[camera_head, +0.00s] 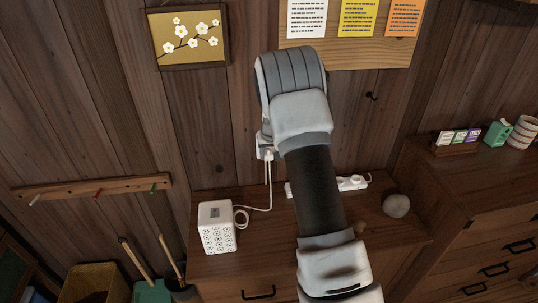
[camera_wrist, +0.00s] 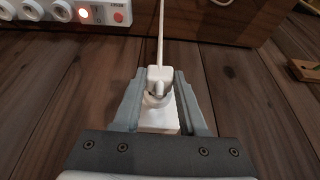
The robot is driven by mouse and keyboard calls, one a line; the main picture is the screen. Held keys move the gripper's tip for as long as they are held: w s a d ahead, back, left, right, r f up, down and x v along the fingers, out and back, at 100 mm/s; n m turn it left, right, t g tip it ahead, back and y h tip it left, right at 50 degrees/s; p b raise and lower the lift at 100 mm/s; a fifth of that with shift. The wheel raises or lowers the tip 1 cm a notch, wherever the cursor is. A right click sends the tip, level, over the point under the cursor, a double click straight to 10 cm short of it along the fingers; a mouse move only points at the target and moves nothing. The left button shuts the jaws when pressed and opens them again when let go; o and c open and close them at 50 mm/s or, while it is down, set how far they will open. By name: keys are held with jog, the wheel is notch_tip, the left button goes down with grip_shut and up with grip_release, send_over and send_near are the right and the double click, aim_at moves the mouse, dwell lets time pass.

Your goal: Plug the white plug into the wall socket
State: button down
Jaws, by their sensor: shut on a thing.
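The white plug (camera_wrist: 159,76) is between the fingers of my gripper (camera_wrist: 160,88) in the wrist view, with its cord (camera_wrist: 161,30) running away from it. My gripper is shut on it. A white plate (camera_wrist: 158,121), likely the wall socket, shows partly behind the plug. I cannot tell whether the plug is seated in it. In the head view the plug (camera_head: 267,153) shows at the wall beside my arm, and its cord (camera_head: 269,185) hangs down to a white patterned box (camera_head: 216,228) on the cabinet. My arm hides most of the gripper and socket there.
A white power strip (camera_head: 352,183) lies on the cabinet (camera_head: 395,225), partly behind my arm; its red light (camera_wrist: 84,13) shows in the wrist view. A grey round object (camera_head: 396,206) sits nearby. A peg rail (camera_head: 90,188), picture (camera_head: 187,37) and notice board (camera_head: 345,55) hang on the wall.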

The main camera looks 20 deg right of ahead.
jog(key=shift+w+d, duration=0.1)
jog(key=shift+w, duration=0.35)
jog(key=shift+c, duration=1.9)
grip_release()
jog(key=shift+w, duration=0.1)
jog(key=v, duration=1.7)
jog(key=shift+r, duration=0.25)
